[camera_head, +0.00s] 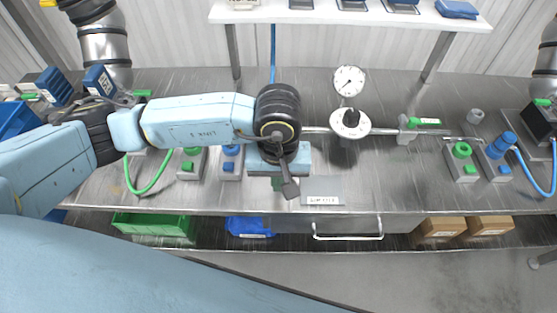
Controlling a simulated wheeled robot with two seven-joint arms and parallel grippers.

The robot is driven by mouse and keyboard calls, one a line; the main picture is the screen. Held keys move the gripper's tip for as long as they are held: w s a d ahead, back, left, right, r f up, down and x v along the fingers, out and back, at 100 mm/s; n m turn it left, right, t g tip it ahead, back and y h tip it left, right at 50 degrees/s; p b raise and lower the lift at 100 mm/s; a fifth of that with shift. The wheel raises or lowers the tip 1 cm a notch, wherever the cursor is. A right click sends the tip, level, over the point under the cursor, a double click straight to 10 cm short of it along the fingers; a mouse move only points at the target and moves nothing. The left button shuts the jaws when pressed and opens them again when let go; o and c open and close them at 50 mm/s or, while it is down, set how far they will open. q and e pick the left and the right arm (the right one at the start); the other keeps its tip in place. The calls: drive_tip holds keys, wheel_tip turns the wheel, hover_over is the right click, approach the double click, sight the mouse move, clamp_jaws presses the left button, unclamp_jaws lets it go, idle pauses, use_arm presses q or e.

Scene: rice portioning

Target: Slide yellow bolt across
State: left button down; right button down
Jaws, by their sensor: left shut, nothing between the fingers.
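No yellow bolt can be made out in the head view; my left arm hides part of the bench. The only clear yellow patch (47,3) is a small one at the top left edge, too cut off to identify. My left arm reaches in from the left. Its gripper (290,190) points down near the bench's front edge, shut and empty, just left of a grey labelled plate (322,186). My right gripper is not in view.
A gauge (349,81) stands above a white round valve (350,122) with a pipe running right. Green-topped (462,150) and blue-topped (499,146) fittings stand at the right. A shelf (350,16) crosses above. The bench (400,185) is clear at front right.

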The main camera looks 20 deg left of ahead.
use_arm(q)
drive_tip(key=shift+w, duration=0.1)
idle(0.3)
drive_tip(key=shift+w+a+b, duration=0.25)
drive_tip(key=shift+w+b, duration=0.4)
drive_tip(key=shift+w, duration=0.25)
drive_tip(key=shift+w+a+b, duration=0.3)
drive_tip(key=shift+w+b, duration=0.4)
drive_tip(key=shift+w, duration=0.25)
drive_tip(key=shift+w+a+b, duration=0.25)
drive_tip(key=shift+w+b, duration=0.4)
drive_tip(key=shift+w, duration=0.25)
drive_tip(key=shift+s+d+r+p, duration=0.1)
drive_tip(key=shift+s+r+p, duration=0.35)
drive_tip(key=shift+r, duration=0.7)
drive_tip(key=shift+s+d+r+p, duration=0.1)
drive_tip(key=shift+s+r+p, duration=0.1)
drive_tip(key=shift+r+p, duration=0.75)
drive_tip(key=shift+s+d+r+p, duration=0.1)
drive_tip(key=shift+s+r+p, duration=0.2)
drive_tip(key=shift+r, duration=1.1)
